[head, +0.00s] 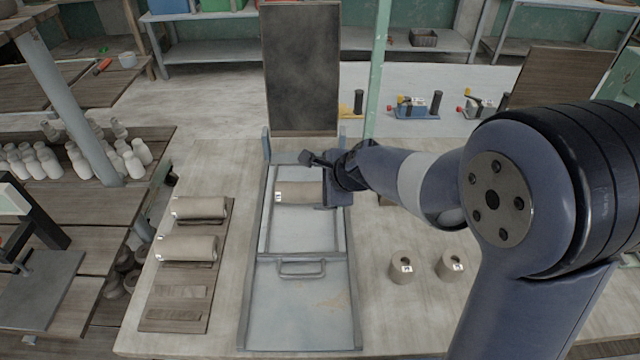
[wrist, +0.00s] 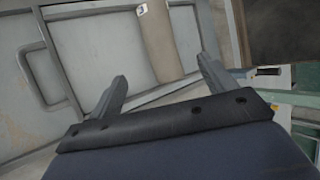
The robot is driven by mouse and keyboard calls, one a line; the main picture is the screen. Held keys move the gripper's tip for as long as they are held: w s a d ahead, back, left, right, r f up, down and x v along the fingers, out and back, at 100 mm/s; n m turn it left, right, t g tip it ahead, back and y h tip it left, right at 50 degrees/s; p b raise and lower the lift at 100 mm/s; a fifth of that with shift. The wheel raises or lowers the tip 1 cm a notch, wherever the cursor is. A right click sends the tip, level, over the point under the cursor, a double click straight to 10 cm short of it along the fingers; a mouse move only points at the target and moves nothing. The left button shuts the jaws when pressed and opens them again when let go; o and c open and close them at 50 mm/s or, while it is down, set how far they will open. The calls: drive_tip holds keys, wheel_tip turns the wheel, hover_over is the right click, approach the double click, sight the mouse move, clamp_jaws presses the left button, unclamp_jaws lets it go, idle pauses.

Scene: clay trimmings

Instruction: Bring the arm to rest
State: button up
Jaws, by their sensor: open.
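My gripper (head: 322,178) is over the right side of the grey metal tray (head: 262,225). Its two fingers stand apart in the wrist view (wrist: 160,72), with nothing held between them. A grey-brown clay roll (head: 298,192) with a white label lies across the upper part of the tray. The gripper hides its right end. In the wrist view the roll (wrist: 163,42) lies beyond the fingertips, apart from them. My arm reaches in from the right of the head view.
A dark board (head: 190,275) left of the tray bears two labelled clay rolls and flat strips. Two short labelled clay cylinders (head: 402,268) (head: 450,265) stand to the right. A dark upright panel (head: 300,70) and a green post (head: 377,70) rise behind the tray.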

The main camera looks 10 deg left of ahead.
sight(305, 192)
idle(0.4)
drive_tip(key=shift+b+x, duration=0.35)
drive_tip(key=shift+x, duration=4.5)
drive_tip(key=shift+s+f, duration=0.1)
drive_tip(key=shift+s, duration=0.05)
